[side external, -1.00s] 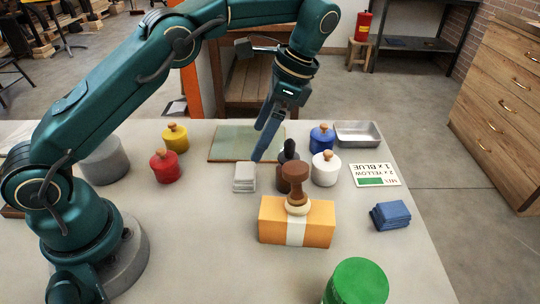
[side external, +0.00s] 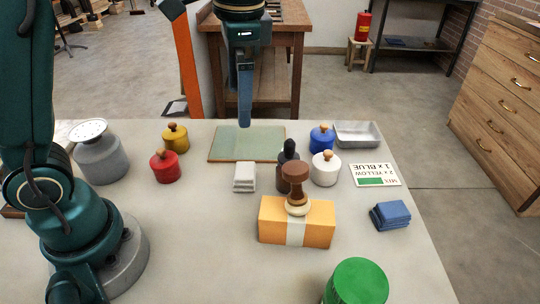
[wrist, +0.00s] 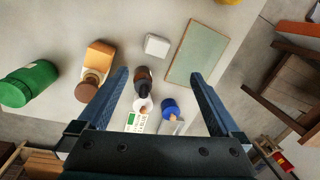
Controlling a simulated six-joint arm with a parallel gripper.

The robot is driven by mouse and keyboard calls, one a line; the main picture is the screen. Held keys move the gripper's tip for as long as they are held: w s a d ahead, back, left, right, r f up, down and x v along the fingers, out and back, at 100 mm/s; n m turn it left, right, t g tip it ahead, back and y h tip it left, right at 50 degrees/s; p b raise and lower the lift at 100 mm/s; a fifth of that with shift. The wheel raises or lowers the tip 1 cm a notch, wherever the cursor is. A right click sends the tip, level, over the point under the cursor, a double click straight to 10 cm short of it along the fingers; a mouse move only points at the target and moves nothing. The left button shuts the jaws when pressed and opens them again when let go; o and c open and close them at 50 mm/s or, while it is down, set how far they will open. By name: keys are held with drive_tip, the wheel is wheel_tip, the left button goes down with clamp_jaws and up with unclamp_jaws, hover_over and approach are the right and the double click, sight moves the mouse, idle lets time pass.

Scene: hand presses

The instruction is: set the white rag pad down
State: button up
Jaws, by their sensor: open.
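The white rag pad (side external: 244,177) lies flat on the table as a small stack, just in front of the green glass slab. It also shows in the wrist view (wrist: 157,45), with nothing touching it. My gripper (side external: 245,124) is raised above the slab, pointing down, behind and above the pad. In the wrist view my gripper (wrist: 160,95) has its two fingers wide apart with nothing held between them.
The green slab (side external: 245,144) lies behind the pad. A dark bottle (side external: 289,155) and an orange block with a wooden-handled press (side external: 296,188) stand to its right. Red (side external: 165,167), yellow (side external: 175,138), blue (side external: 322,138) and white (side external: 326,168) pots stand around. A blue pad stack (side external: 390,215) lies at right.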

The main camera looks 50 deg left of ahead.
drive_tip(key=s+f+n+t, duration=0.1)
drive_tip(key=s+n+t, duration=0.1)
drive_tip(key=s, duration=0.4)
drive_tip(key=s+f+n+t+h, duration=0.1)
drive_tip(key=s+f+n+t, duration=0.1)
drive_tip(key=s, duration=0.4)
drive_tip(key=shift+f+n+t+h, duration=0.3)
drive_tip(key=shift+n+t, duration=0.3)
drive_tip(key=shift+n, duration=0.3)
